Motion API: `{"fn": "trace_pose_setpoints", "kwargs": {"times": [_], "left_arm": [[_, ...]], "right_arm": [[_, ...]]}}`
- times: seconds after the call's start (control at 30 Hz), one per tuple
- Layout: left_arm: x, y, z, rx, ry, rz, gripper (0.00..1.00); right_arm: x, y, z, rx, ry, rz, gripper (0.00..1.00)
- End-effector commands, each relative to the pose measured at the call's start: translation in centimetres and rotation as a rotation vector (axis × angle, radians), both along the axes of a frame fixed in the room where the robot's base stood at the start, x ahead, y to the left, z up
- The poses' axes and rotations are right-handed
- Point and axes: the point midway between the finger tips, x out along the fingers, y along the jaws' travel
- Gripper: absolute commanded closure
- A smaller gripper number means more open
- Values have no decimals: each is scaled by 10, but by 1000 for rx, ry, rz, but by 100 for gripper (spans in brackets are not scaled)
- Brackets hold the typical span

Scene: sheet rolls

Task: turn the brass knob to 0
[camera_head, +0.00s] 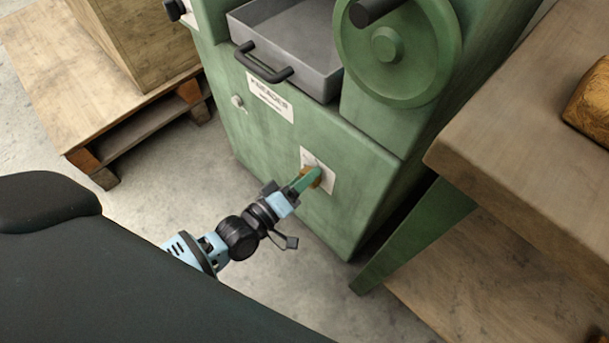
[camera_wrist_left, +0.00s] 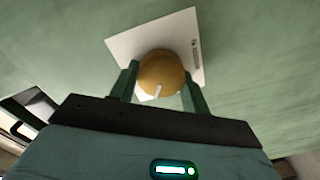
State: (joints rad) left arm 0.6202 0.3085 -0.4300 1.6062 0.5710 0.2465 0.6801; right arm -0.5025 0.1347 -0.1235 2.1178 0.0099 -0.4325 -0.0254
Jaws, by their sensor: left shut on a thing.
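The brass knob (camera_wrist_left: 160,72) sits on a white plate (camera_wrist_left: 122,46) on the green machine's front. In the left wrist view a white pointer mark on the knob points down and slightly left. Small dark marks on the plate, right of the knob, are too small to read. My left gripper (camera_wrist_left: 160,85) is shut on the knob, one green finger on each side. In the head view the left gripper (camera_head: 309,181) reaches the knob (camera_head: 317,175) from the lower left and partly hides it. My right gripper is not in view.
The green machine (camera_head: 240,140) carries a grey tray (camera_head: 290,45) with a black handle (camera_head: 262,65), and a large handwheel (camera_head: 425,60). A wooden pallet (camera_head: 120,110) stands at left. A wooden table (camera_head: 530,150) with a bread-like brown object (camera_head: 590,105) is at right.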

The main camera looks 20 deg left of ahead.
Motion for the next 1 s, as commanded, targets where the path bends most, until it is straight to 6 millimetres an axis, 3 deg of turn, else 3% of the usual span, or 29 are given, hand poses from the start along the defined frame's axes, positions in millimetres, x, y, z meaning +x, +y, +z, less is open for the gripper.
{"fn": "trace_pose_setpoints", "kwargs": {"times": [0.47, 1.0], "left_arm": [[-1, 0, -5, -425, 158, -3, 76], [-1, -1, -7, -876, 323, -2, 76]], "right_arm": [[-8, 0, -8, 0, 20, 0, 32], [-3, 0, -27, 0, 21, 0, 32]]}}
